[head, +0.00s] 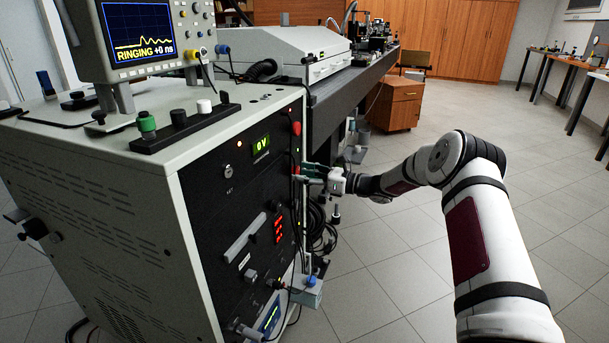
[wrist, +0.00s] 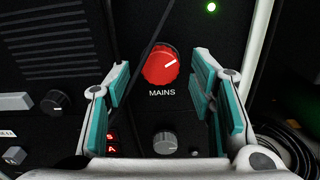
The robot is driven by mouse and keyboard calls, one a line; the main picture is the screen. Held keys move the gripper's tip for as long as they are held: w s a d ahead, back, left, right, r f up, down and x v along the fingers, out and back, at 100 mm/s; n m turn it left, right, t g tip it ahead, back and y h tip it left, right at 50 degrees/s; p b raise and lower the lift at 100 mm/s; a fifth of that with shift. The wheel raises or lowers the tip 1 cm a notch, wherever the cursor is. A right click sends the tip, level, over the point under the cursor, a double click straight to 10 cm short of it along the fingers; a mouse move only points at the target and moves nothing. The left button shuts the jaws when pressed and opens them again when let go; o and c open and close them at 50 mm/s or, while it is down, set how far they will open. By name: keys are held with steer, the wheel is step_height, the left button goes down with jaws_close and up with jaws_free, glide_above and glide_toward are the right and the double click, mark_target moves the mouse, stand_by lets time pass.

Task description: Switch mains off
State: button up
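The red MAINS knob (wrist: 160,66) is on the black front panel, above its white MAINS label. Its white pointer line points to the right and slightly up. In the head view a red knob (head: 297,169) shows at the panel's right edge, partly hidden by my fingers. My gripper (wrist: 161,76) is open, its two teal-padded fingers apart to the left and right of the knob in the wrist view. The fingers look empty. I cannot tell whether either one touches the knob. In the head view my gripper (head: 312,172) is close to the panel.
The panel belongs to a grey cabinet (head: 110,190) with a green display (head: 261,145) reading 0 V. A grey knob (wrist: 165,143) sits below MAINS. A thin dark cable crosses beside the left finger. A green light (wrist: 211,7) is lit. Open floor lies right of the cabinet.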

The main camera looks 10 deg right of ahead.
steer(key=c, duration=0.9)
steer(key=shift+n, duration=0.3)
steer(key=n+b, duration=0.3)
steer(key=n, duration=0.3)
steer(key=shift+d+f, duration=0.1)
steer(key=shift+d, duration=0.05)
steer(key=n+b, duration=0.3)
steer(key=n, duration=0.2)
steer(key=shift+n, duration=0.3)
steer(key=o, duration=1.1)
